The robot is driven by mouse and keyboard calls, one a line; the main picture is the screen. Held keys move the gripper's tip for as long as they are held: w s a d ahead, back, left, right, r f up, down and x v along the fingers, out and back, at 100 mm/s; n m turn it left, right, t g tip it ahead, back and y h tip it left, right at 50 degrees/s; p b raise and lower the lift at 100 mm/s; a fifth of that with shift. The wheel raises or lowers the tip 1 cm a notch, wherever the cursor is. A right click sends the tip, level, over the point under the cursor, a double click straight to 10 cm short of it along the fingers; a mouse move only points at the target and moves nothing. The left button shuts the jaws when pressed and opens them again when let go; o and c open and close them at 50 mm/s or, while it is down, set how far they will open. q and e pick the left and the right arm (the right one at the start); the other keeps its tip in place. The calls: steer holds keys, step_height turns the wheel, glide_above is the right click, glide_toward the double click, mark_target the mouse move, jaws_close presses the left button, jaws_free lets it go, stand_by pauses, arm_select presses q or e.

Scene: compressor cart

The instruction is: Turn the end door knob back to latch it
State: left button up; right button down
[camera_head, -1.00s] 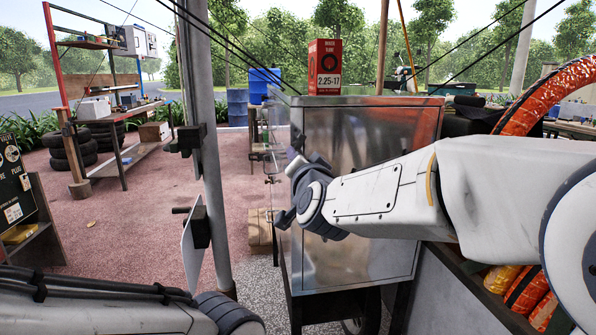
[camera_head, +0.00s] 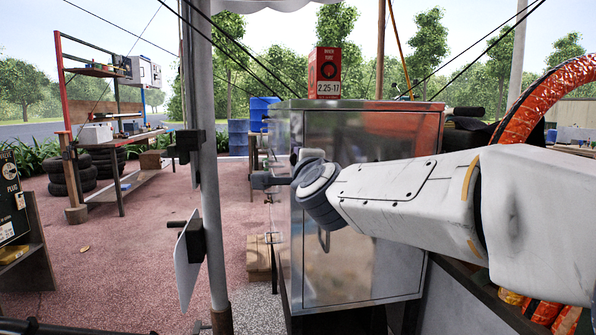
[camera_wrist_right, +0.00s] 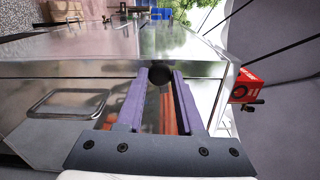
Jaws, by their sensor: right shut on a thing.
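The compressor cart is a shiny metal cabinet (camera_head: 375,270) in the middle of the head view. Its end door (camera_wrist_right: 110,70) fills much of the right wrist view, with a recessed pull handle (camera_wrist_right: 70,103) at left. The black round end door knob (camera_wrist_right: 159,78) sits between the purple fingertips of my right gripper (camera_wrist_right: 159,71), which is shut on it. In the head view my right wrist covers the knob, and its angle cannot be told. My left gripper is out of view.
A red box (camera_head: 324,72) stands on the cabinet top. A grey pole (camera_head: 207,180) with a white plate (camera_head: 187,268) rises left of the cart. A shelf rack (camera_head: 118,170) and tyres stand farther left. The reddish ground between is open.

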steer(key=shift+m+b, duration=0.45)
steer(key=shift+m, duration=0.55)
steer(key=c, duration=0.5)
jaws_free()
steer(key=shift+c, duration=0.2)
steer(key=s+d+p, duration=0.1)
steer(key=s+p, duration=0.1)
steer(key=s, duration=0.8)
steer(key=shift+s+d, duration=0.2)
steer(key=shift+d, duration=0.1)
steer(key=shift+f, duration=0.1)
